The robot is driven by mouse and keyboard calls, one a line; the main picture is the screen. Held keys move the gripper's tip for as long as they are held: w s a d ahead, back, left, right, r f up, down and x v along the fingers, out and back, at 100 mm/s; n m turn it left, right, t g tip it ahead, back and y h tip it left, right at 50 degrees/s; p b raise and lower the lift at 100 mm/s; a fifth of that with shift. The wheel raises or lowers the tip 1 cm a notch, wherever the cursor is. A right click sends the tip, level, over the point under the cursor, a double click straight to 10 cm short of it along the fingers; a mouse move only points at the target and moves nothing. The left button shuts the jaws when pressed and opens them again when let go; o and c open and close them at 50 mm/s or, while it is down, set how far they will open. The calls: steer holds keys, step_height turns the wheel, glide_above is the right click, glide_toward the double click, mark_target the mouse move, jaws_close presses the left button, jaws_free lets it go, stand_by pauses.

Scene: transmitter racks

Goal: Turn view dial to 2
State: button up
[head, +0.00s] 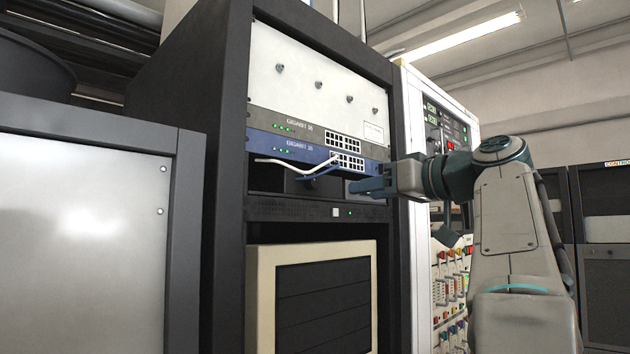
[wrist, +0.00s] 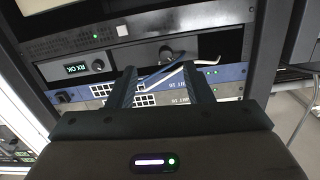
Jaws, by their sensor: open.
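My gripper (wrist: 159,70) is open and empty, its two fingers pointing at the rack front. In the head view my gripper (head: 350,187) is at the right side of the rack's recessed bay, below the blue switch. The wrist view is upside down and shows a dark unit with a lit "RX OK" display (wrist: 75,68) and a small round knob (wrist: 98,65) beside it. A dark round knob-like part (wrist: 165,52) shows beyond the fingertips, apart from them. I cannot tell which of these is the view dial, and no dial numbers are readable.
The blue switch (head: 290,147) and a grey switch (head: 285,122) sit above the bay. A white cable (head: 290,165) and a blue cable hang loosely across the bay opening, close to my fingers. A beige-framed vent panel (head: 262,300) is below. A white rack (head: 415,130) stands to the right.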

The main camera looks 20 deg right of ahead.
step_height(320, 180, up, 2)
steer(key=s+n, duration=0.1)
steer(key=p, duration=0.4)
glide_toward(316, 183)
steer(key=shift+t+y, duration=0.3)
steer(key=x, duration=0.7)
steer(key=shift+w+f, duration=0.15)
steer(key=shift+f, duration=0.05)
steer(key=shift+w+a+f, duration=0.15)
steer(key=shift+w, duration=0.45)
steer(key=c, duration=1)
